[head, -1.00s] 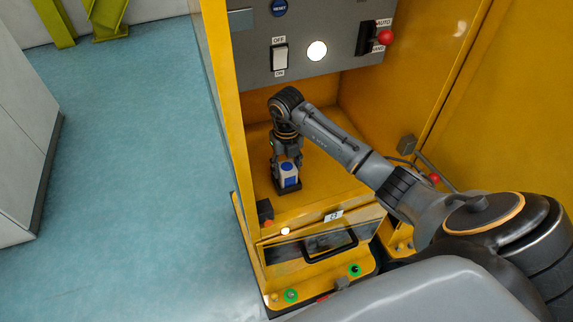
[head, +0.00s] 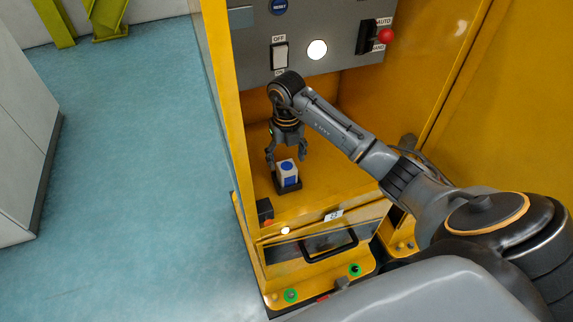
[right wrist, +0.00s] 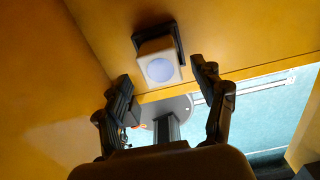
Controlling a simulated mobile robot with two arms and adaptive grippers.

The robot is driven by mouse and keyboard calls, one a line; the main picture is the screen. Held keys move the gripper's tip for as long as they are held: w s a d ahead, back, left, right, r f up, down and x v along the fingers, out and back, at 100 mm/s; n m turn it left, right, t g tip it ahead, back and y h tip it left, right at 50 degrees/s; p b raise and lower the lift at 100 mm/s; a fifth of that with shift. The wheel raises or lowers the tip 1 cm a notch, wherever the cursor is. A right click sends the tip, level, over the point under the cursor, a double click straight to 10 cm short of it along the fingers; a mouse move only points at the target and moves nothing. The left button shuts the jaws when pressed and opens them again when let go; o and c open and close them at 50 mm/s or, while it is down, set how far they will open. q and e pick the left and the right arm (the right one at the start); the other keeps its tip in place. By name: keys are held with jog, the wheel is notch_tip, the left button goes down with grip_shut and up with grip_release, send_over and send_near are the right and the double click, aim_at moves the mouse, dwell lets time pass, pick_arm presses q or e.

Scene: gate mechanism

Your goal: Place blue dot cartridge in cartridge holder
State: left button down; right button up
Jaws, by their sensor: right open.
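The blue dot cartridge (head: 288,172) is a white block with blue dots on its top and side. It sits in the dark cartridge holder (head: 289,189) on the yellow shelf. In the right wrist view the cartridge (right wrist: 158,68) shows its pale blue dot, with the dark holder (right wrist: 179,42) around part of it. My right gripper (head: 287,157) is open just above the cartridge, its fingers apart from it. My left gripper is not in view.
A grey control panel (head: 340,40) with an OFF/ON switch (head: 280,55), a lit white button and a red-knobbed selector is above the shelf. Yellow walls close in both sides. A drawer with a black handle (head: 330,246) is below the shelf front.

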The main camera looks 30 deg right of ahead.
jog(key=shift+r, duration=2)
jog(key=shift+s+f, duration=0.1)
jog(key=shift+s, duration=0.05)
